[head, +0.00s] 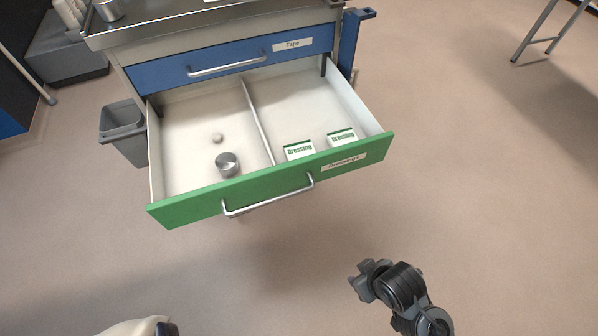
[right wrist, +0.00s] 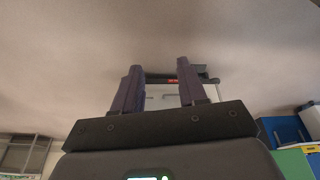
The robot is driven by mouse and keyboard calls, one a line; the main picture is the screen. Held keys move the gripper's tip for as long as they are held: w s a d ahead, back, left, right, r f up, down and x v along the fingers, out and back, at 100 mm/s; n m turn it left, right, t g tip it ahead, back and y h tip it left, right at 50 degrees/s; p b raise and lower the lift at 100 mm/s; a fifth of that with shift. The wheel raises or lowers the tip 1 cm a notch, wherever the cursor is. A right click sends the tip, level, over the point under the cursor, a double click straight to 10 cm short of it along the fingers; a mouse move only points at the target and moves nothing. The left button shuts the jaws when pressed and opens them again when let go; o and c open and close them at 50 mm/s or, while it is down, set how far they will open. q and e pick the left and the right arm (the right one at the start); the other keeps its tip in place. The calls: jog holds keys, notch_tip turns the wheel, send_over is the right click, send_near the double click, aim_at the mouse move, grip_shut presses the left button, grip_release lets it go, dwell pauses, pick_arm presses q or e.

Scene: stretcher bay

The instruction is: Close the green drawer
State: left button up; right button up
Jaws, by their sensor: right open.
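The green drawer (head: 275,184) is pulled out from the cart, its inside open to view. Its front carries a silver bar handle (head: 268,197) and a "Dressings" label. My right gripper (head: 364,281) is in front of the drawer, low and to the right, apart from the handle. In the right wrist view its two dark fingers (right wrist: 158,90) are spread with nothing between them. Only a pale part of my left arm shows at the bottom left of the head view; its gripper is out of view.
The drawer holds two Dressing boxes (head: 299,150), a metal cup (head: 227,164) and a small round item (head: 217,138). Above it, the blue Tape drawer (head: 228,61) is shut. A grey bin (head: 124,131) stands left of it. The floor in front is clear.

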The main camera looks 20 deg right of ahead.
aim_at(370, 157)
jog(key=shift+a, duration=0.1)
grip_shut()
jog(key=w+d+r+m+t+p, duration=0.1)
jog(key=w+r+m+t+p, duration=0.1)
jog(key=w+m+t, duration=0.4)
jog(key=w+d+r+m+t+p, duration=0.1)
jog(key=w+d+m+t+p, duration=0.1)
jog(key=w+m+t, duration=0.45)
jog(key=s+d+r+m+t+p, duration=0.1)
jog(key=s+d+r+m+p, duration=0.2)
jog(key=d+p, duration=0.35)
jog(key=s+d+r+m+t+p, duration=0.1)
jog(key=d+r+m+p, duration=0.35)
jog(key=p, duration=0.35)
jog(key=shift+h, duration=0.3)
jog(key=w+b, duration=0.1)
jog(key=w, duration=0.3)
jog(key=w+b, duration=0.1)
jog(key=w, duration=0.4)
jog(key=w+f+b, duration=0.1)
jog(key=w, duration=0.4)
jog(key=shift+w+d+b, duration=0.15)
jog(key=shift+d+b, duration=0.2)
jog(key=shift+b, duration=0.05)
